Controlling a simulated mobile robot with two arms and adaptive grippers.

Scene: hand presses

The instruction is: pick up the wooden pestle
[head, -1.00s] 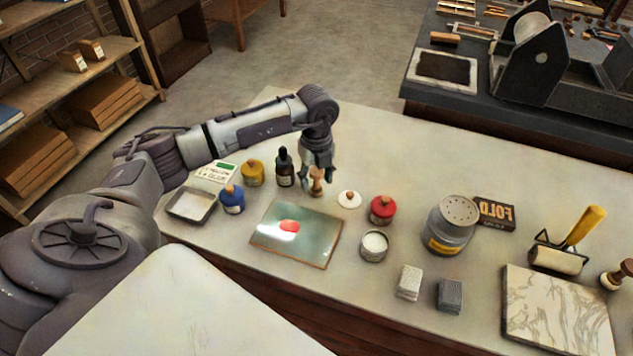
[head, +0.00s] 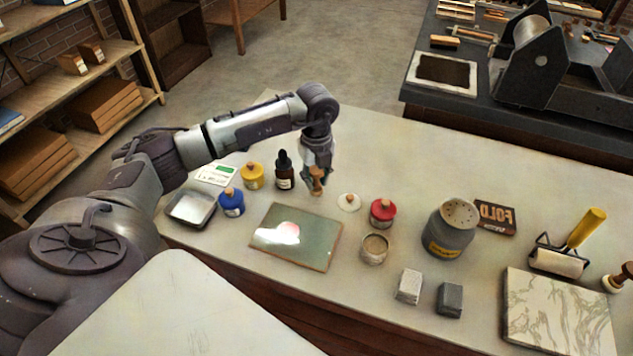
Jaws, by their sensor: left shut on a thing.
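The wooden pestle (head: 317,187) is a small brown upright piece on the pale table, behind the glass plate and left of the white lid. My left gripper (head: 317,175) comes down over it from above and is shut on its upper part. The fingers hide part of the pestle. I cannot tell whether its foot touches the table. My right gripper is not in view.
The glass plate (head: 318,250) lies in front.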

